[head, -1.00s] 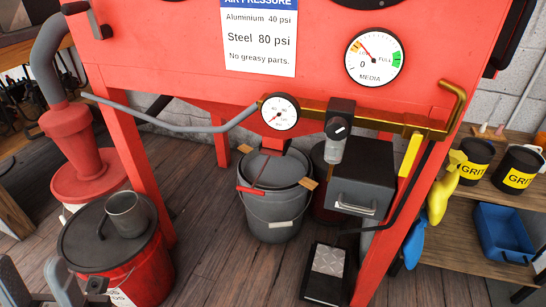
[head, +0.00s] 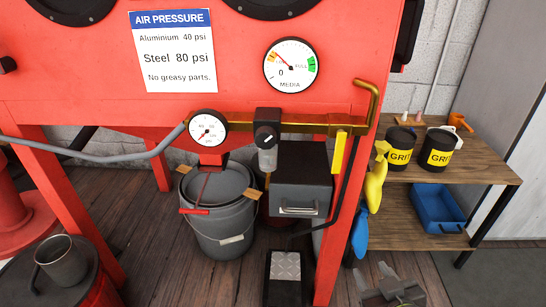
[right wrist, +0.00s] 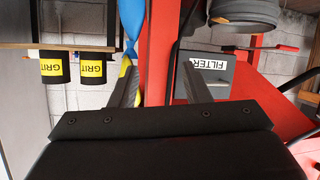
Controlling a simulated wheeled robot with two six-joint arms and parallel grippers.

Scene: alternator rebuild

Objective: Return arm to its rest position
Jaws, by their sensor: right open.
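My right gripper (head: 390,290) shows at the bottom edge of the head view, right of the red cabinet's front leg. In the right wrist view its two dark fingers (right wrist: 160,85) stand apart with nothing between them. My left gripper is not in the head view.
The red blast cabinet (head: 190,100) fills the upper left, with a grey bucket (head: 222,222) and a dark filter box (head: 300,195) below. A wooden shelf (head: 485,170) holds two grit tubs and a blue bin (head: 440,208). A lidded drum with a metal mug (head: 62,262) stands at left.

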